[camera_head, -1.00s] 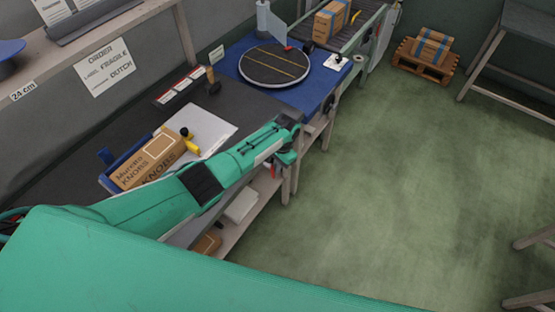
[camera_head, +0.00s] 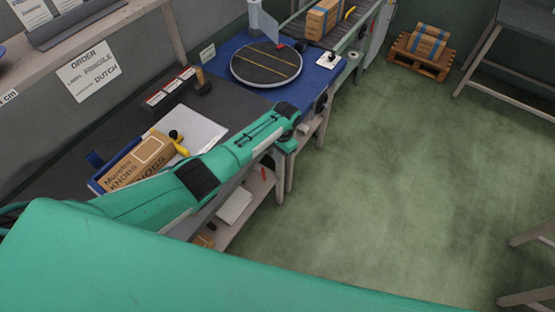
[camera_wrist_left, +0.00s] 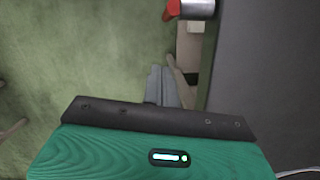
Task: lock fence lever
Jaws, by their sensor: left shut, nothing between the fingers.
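My left arm reaches over the bench's front edge, and its gripper (camera_head: 287,144) is mostly hidden below the wrist in the head view. In the left wrist view the shut, empty fingers (camera_wrist_left: 163,74) point down beside the bench. A red-tipped part with a grey cylinder (camera_wrist_left: 191,8) shows at that view's top edge, apart from the fingers; I cannot tell whether it is the fence lever. In the head view, a grey upright plate (camera_head: 262,20) stands behind the round turntable (camera_head: 238,65), with a small red part (camera_head: 281,45) at its lower end. My right gripper is out of view.
A Muneto Knobs carton (camera_head: 125,172) lies on the bench, beside a white sheet (camera_head: 205,128) and a yellow item with a black knob (camera_head: 178,142). Another carton (camera_head: 322,18) sits on the conveyor. A pallet (camera_head: 420,62) holds a carton. The green floor is mostly clear.

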